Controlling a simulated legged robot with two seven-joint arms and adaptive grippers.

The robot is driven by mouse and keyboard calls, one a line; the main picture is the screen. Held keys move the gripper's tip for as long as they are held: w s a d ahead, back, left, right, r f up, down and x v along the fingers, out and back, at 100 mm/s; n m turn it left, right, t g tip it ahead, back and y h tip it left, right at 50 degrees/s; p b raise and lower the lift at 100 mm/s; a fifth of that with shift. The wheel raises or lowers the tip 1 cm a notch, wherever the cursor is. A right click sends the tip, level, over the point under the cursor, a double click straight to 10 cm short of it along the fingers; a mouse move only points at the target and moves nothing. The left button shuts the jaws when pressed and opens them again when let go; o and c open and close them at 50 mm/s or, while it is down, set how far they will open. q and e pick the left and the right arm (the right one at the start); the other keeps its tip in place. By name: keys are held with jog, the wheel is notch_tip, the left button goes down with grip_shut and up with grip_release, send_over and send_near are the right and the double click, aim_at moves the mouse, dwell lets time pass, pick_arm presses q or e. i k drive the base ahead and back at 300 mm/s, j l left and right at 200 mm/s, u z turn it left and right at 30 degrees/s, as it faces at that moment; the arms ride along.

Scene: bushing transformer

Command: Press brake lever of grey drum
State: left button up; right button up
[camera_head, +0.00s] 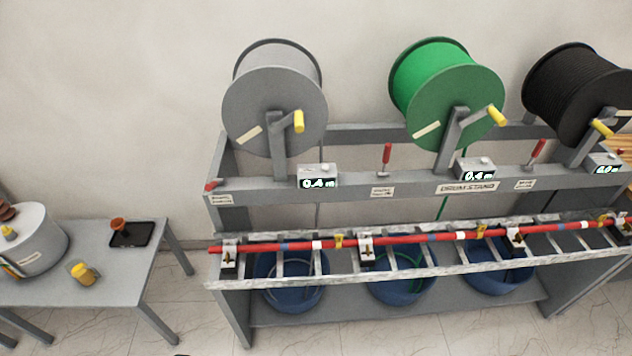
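The grey drum (275,105) hangs at the left end of the drum stand (350,184), with a yellow crank handle (299,121) on its face. A red-handled lever (212,185) sits at the stand's left end, below and left of the grey drum. Its red grip lies low and nearly flat, partly seen. A second red lever (387,154) stands upright between the grey and green drums. A third red lever (538,149) leans up right of the green drum. Small labels sit near the levers, too small to read surely. Neither gripper is in view.
The green drum (455,105) and black drum (575,95) hang to the right. A red pole (400,240) spans the front rail above blue tubs (290,290). A grey table (130,270) stands left, with floor between it and the stand.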

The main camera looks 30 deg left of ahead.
aim_at(209, 187)
jog(key=u, duration=1.75)
